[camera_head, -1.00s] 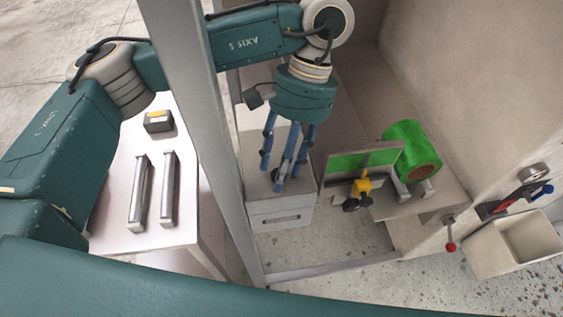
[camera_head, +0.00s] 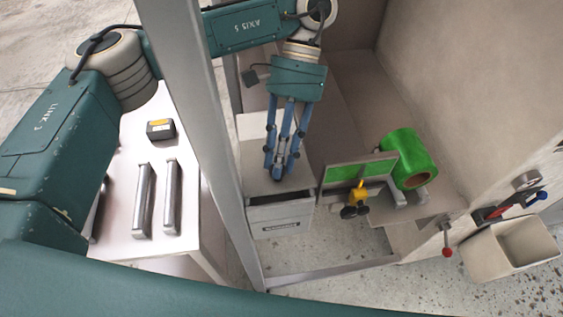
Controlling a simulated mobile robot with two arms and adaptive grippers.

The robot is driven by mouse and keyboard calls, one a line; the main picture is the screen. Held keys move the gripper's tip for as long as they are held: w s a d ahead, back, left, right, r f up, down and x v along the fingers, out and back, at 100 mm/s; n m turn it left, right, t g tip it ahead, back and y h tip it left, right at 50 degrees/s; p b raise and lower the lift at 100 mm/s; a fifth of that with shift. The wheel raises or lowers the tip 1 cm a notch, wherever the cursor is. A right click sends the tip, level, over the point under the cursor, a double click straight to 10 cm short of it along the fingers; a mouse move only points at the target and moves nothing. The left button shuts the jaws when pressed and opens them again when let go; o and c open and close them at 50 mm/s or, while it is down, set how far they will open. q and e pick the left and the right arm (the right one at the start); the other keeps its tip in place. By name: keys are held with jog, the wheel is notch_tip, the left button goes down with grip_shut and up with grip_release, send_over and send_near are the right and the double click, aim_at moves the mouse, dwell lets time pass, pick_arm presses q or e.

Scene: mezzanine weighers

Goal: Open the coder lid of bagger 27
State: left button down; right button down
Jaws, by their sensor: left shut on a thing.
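The coder is a pale grey box (camera_head: 281,226) with a small label on its front, standing inside the machine frame. The label is too small to read. Its lid (camera_head: 257,184) is the flat top, and a dark gap shows along the front edge between lid and box, so the lid stands a little raised. My left gripper (camera_head: 278,176) comes down from above with blue fingers closed together at the lid's front part. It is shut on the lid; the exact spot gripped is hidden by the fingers. My right gripper is not in view.
A grey post (camera_head: 197,130) stands between my left arm and the coder. Right of the coder are a green film roll (camera_head: 402,148), a yellow and black clamp (camera_head: 357,196), a red-knobbed lever (camera_head: 447,250) and a bin (camera_head: 511,268). A white table (camera_head: 190,205) stands left.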

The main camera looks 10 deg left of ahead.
pick_arm(q)
jog(key=r+p, duration=0.1)
jog(key=w+r+g+p, duration=0.1)
jog(key=p, duration=0.1)
jog(key=r+g+p, duration=0.1)
jog(key=p, duration=0.1)
jog(key=shift+w+a+h, duration=0.3)
jog(key=shift+w, duration=0.05)
jog(key=shift+w+a+g+p, duration=0.1)
jog(key=shift+w+g+p, duration=0.2)
jog(key=shift+p, duration=0.15)
